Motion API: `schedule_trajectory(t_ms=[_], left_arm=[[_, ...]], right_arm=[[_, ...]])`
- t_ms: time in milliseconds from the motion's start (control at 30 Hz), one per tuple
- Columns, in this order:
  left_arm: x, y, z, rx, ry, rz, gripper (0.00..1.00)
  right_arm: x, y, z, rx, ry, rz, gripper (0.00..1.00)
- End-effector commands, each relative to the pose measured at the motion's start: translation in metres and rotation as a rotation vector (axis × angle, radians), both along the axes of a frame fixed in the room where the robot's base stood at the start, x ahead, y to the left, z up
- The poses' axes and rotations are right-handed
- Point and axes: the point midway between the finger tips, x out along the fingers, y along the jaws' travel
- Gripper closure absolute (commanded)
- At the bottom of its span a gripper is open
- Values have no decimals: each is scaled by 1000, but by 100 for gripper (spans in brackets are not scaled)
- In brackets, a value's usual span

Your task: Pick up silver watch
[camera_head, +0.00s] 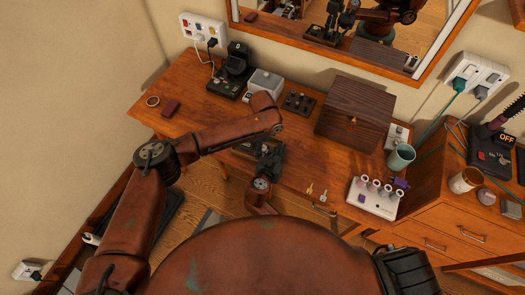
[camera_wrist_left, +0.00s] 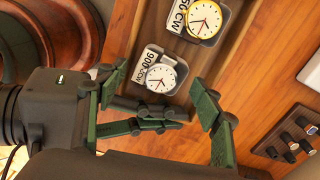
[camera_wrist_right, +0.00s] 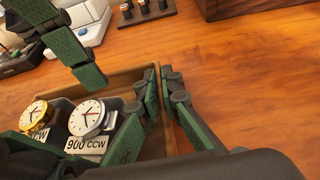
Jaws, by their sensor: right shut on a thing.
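The silver watch (camera_wrist_left: 162,78) has a white face and sits on a grey stand labelled "900 CCW" in a wooden drawer (camera_wrist_left: 150,30). It also shows in the right wrist view (camera_wrist_right: 86,118). My left gripper (camera_wrist_left: 158,80) is open, with its fingers apart on either side of the silver watch; I cannot tell whether they touch it. My right gripper (camera_wrist_right: 163,80) is shut on the drawer's wall, to the right of the silver watch. In the head view, the grippers overlap around the drawer, and the watch is hard to make out.
A gold-rimmed watch (camera_wrist_left: 203,20) on its own stand is close beside the silver one. On the tabletop are a dark wooden box (camera_head: 355,112), a small rack (camera_head: 299,102), a green mug (camera_head: 400,158) and a white holder (camera_head: 372,200).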

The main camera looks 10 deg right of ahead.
Motion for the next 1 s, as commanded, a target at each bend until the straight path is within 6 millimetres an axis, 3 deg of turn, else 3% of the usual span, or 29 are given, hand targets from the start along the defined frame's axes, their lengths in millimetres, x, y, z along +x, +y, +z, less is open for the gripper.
schedule_trajectory(t_ms=[767, 1000], left_arm=[[0, 1, -1, 1, 2, 1, 95], [0, 1, -1, 1, 3, 2, 97]], right_arm=[[0, 0, 0, -1, -1, 0, 100], [0, 0, 0, 0, -1, 0, 100]])
